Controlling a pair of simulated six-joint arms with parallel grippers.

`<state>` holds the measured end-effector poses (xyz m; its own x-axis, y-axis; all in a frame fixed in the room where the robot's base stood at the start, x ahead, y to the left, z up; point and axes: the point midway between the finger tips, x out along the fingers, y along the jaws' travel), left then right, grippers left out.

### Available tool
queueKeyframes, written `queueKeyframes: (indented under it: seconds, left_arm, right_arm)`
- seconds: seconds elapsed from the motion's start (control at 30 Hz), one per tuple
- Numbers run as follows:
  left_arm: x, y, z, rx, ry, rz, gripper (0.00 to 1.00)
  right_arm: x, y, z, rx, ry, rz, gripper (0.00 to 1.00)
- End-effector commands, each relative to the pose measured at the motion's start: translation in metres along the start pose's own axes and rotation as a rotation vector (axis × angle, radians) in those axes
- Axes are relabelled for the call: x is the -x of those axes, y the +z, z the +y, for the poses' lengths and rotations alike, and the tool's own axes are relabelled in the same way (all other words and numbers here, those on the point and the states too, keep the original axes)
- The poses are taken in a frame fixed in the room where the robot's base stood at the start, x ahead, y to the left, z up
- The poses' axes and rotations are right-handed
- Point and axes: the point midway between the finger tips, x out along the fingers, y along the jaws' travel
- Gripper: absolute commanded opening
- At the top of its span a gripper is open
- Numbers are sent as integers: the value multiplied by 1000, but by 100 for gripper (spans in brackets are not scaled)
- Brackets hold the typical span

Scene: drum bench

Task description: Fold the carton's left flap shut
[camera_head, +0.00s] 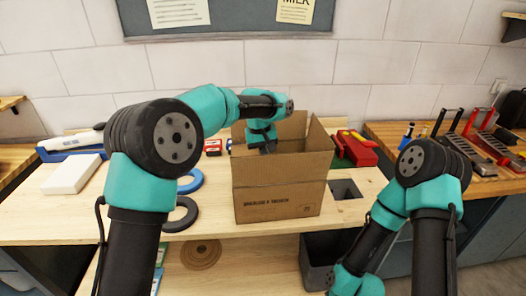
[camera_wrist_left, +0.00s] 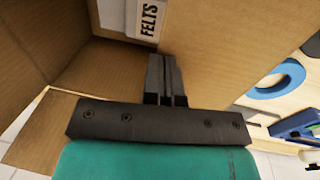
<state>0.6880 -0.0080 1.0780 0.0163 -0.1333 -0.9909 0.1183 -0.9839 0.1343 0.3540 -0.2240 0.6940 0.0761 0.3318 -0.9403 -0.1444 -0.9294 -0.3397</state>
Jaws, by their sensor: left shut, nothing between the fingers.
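The open cardboard carton (camera_head: 278,203) stands upright on the bench in the middle of the head view. Its left flap (camera_head: 239,133) appears raised at the left edge and is partly hidden behind my left arm. My left gripper (camera_head: 264,147) points down at the carton's opening, near its left side. In the left wrist view my left gripper (camera_wrist_left: 166,72) is shut and empty, beside a broad cardboard panel (camera_wrist_left: 225,35) that may be the left flap. I cannot tell whether they touch. My right gripper is out of view below the carton's right side.
Blue ring (camera_head: 190,181) and black ring (camera_head: 181,214) lie left of the carton, with a white block (camera_head: 72,174) farther left. A red tool (camera_head: 355,148) lies at the right. A grey bin (camera_head: 322,262) is below. A label reading FELTS (camera_wrist_left: 148,18) shows in the wrist view.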

Motion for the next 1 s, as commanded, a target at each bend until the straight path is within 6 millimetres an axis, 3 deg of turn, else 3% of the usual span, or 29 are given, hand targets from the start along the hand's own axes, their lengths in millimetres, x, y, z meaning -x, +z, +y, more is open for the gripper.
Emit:
queueKeyframes:
  seconds: [1.0]
  left_arm:
    - [16, 0, 2, 0, 1, 0, 0]
  right_arm:
    - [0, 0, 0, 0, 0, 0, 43]
